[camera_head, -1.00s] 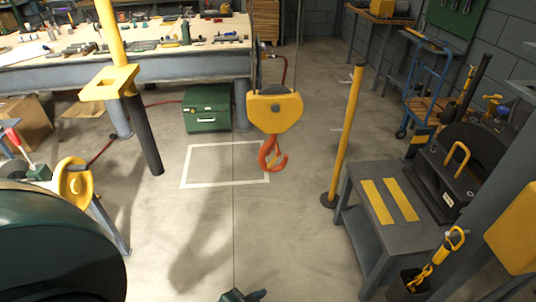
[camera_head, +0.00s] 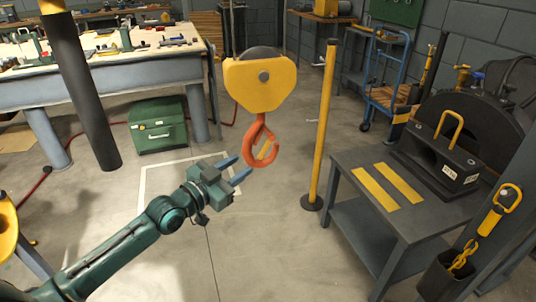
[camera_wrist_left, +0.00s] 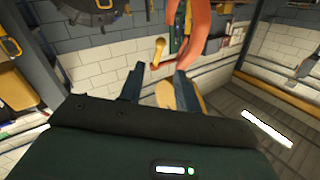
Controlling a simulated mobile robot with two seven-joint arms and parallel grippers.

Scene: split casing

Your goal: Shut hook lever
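An orange hook (camera_head: 260,143) hangs under a yellow block (camera_head: 260,82) in the head view. A small yellow piece, which looks like the hook lever (camera_head: 265,149), shows inside the hook's opening. My left gripper (camera_head: 243,165) is just left of the hook, with its two blue fingers apart. In the left wrist view, part of the orange hook (camera_wrist_left: 187,40) is close by the right finger of my left gripper (camera_wrist_left: 159,70). A tan-yellow piece (camera_wrist_left: 166,95) shows between the fingers; I cannot tell whether they touch it. My right gripper is not in view.
A grey table (camera_head: 408,213) with yellow strips stands at the right, carrying a dark block with a yellow handle (camera_head: 450,130). A green toolbox (camera_head: 157,127) is on the floor.

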